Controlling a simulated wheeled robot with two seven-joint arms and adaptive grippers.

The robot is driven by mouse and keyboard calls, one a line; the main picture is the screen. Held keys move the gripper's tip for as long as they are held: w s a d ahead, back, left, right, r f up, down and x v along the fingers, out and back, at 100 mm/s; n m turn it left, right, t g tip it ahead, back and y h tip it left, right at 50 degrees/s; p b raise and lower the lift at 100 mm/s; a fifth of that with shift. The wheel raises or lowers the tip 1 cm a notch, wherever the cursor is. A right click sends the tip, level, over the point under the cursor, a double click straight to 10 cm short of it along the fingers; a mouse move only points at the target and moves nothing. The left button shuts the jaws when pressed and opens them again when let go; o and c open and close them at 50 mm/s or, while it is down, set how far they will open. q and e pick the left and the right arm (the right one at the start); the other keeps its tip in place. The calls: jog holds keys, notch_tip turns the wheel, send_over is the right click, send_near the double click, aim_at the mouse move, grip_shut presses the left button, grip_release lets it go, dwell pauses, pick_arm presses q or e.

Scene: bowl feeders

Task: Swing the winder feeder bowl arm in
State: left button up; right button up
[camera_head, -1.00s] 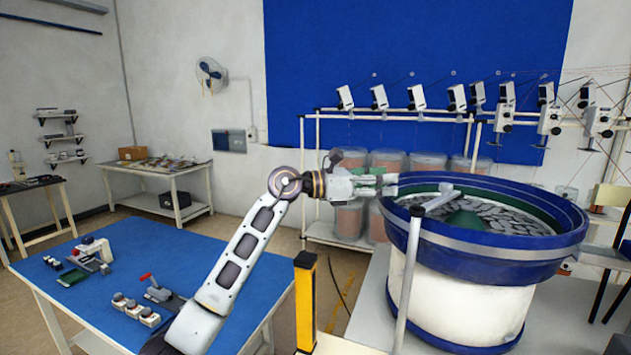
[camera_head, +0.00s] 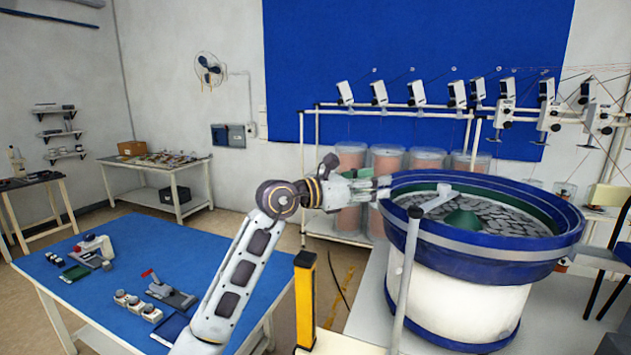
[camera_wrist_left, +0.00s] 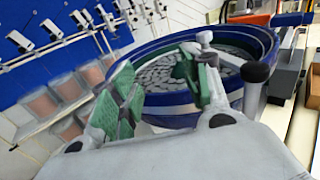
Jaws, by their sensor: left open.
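The blue-rimmed feeder bowl (camera_head: 480,250) stands on a white drum at the right and holds many flat grey parts. A grey upright post (camera_head: 405,280) stands at its front left. A short pale bowl arm (camera_head: 434,200) reaches from the post top over the bowl, with its end above the parts. My left gripper (camera_head: 380,187) is open at the bowl's left rim, left of the bowl arm and apart from it. In the left wrist view, the open green-padded fingers (camera_wrist_left: 165,88) face the bowl (camera_wrist_left: 165,108), and the black-capped post (camera_wrist_left: 257,74) stands at their right. My right gripper is out of view.
A blue-topped table (camera_head: 185,250) with small devices is at the left. Behind are a white rack (camera_head: 310,150) with several bins and a row of tensioner units. Open floor lies between table and rack.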

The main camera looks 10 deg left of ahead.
pick_arm(q)
jog(key=shift+s+a+n+t+y, duration=0.15)
jog(key=shift+s+n+t+y, duration=0.15)
jog(key=s+a+r+h+b, duration=0.1)
jog(key=s+a+r+b, duration=0.1)
jog(key=s+a, duration=0.6)
jog(key=shift+s+a+r+t+b, duration=0.15)
jog(key=shift+s+a+t+b, duration=0.25)
jog(key=shift+a+b, duration=0.7)
jog(key=shift+a+p, duration=0.35)
